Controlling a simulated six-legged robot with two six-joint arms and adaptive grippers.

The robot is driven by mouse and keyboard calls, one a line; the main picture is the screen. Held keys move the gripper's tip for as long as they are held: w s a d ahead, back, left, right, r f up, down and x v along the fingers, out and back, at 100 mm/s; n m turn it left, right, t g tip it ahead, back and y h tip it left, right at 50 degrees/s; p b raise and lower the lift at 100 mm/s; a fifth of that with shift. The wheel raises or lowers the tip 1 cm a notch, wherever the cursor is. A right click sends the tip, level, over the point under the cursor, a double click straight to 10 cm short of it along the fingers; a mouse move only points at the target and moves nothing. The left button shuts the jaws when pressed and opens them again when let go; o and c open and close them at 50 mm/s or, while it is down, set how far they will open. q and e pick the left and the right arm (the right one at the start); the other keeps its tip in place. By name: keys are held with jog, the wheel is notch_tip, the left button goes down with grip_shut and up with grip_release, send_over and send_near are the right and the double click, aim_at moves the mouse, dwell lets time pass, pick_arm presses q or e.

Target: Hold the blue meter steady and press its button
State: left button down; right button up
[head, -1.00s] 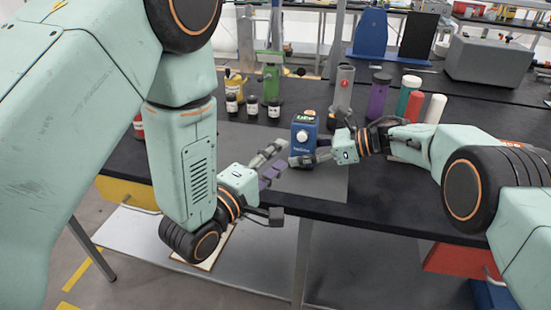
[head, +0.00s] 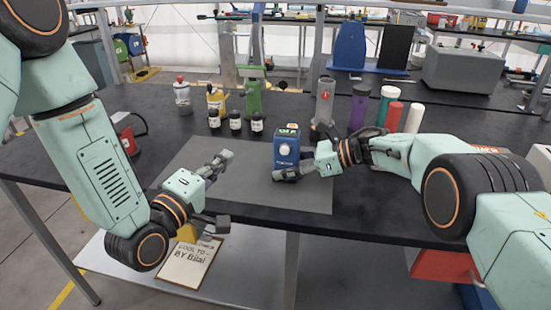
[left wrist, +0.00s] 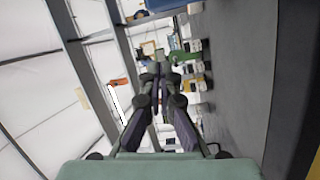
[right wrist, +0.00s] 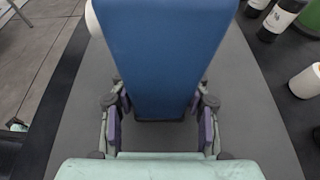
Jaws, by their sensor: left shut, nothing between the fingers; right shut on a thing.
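The blue meter (head: 287,158) stands upright on the grey mat (head: 245,178), with a lit green display on top and a round white knob or button (head: 284,149) on its front. My right gripper (head: 293,170) is shut on the meter low down, from the right. In the right wrist view the blue body (right wrist: 165,60) sits between the two fingers. My left gripper (head: 223,160) is shut and empty, left of the meter and apart from it. In the left wrist view its fingers (left wrist: 160,75) are together, and the meter cannot be made out there.
Several small dark bottles (head: 235,121) stand behind the mat, near a green device (head: 252,95). A grey cylinder (head: 325,102), a purple bottle (head: 358,108) and a red cylinder (head: 393,117) stand behind my right arm. The mat between my left gripper and the meter is clear.

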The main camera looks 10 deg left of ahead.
jog(key=shift+d, duration=0.1)
pick_arm(q)
jog(key=s+d+n+g+h, duration=0.2)
jog(key=s+n+h, duration=0.1)
jog(key=n, duration=1.4)
jog(key=s+d+f+n+g+h, duration=0.1)
jog(key=s+d+n+h, duration=0.1)
jog(key=n, duration=1.5)
jog(key=shift+s+f+g+h, duration=0.2)
jog(key=shift+s+g+h, duration=0.2)
jog(key=shift+s+h, duration=0.3)
jog(key=shift+d, duration=0.1)
